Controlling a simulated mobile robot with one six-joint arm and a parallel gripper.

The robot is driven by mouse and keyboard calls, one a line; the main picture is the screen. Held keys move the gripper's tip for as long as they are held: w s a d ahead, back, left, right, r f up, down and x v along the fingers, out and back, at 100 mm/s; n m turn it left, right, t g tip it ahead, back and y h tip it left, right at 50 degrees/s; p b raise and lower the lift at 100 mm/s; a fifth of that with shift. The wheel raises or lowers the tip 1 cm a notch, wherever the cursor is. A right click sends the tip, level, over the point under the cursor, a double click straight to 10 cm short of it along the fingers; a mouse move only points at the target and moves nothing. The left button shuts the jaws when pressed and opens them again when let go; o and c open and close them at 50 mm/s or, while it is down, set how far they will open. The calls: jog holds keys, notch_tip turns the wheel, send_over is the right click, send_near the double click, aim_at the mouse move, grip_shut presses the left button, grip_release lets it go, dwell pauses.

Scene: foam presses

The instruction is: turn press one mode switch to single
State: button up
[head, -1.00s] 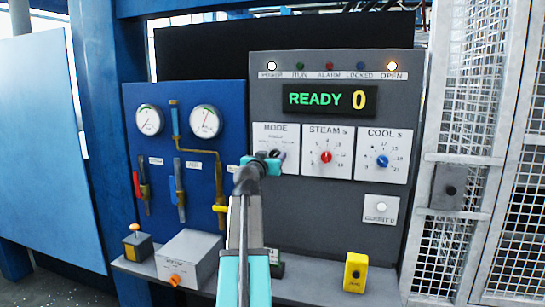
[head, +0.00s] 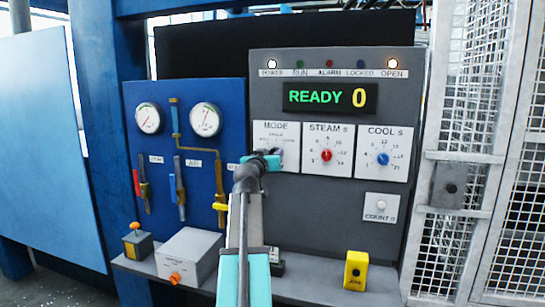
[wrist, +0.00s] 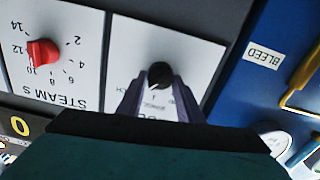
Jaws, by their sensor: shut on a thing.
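The mode switch is a small black knob (wrist: 160,74) on the white MODE plate (head: 275,132). In the wrist view, the plate is upside down and the knob sits between the two fingertips of my gripper (wrist: 160,88). My gripper is shut on the knob. In the head view, my gripper (head: 268,159) reaches the plate from below and hides most of the knob. The SINGLE mark shows above the knob in the head view. Which mark the knob points at I cannot tell.
The red STEAM knob (head: 326,155) and blue COOL knob (head: 383,159) are to the right. The display (head: 330,98) reads READY 0, and the POWER and OPEN lamps glow. Valves and gauges fill the blue panel (head: 235,110) at left. A yellow box (head: 355,270) stands on the shelf.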

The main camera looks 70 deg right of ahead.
jog(key=shift+w+n, duration=0.1)
jog(key=shift+n, duration=3.7)
jog(key=o, duration=1)
jog(key=shift+o, duration=0.2)
jog(key=shift+a, duration=0.15)
jog(key=a+b, duration=0.3)
jog(key=a, duration=1)
jog(key=shift+s+a+b, duration=0.25)
jog(key=shift+s+b, duration=0.05)
jog(key=shift+s, duration=0.1)
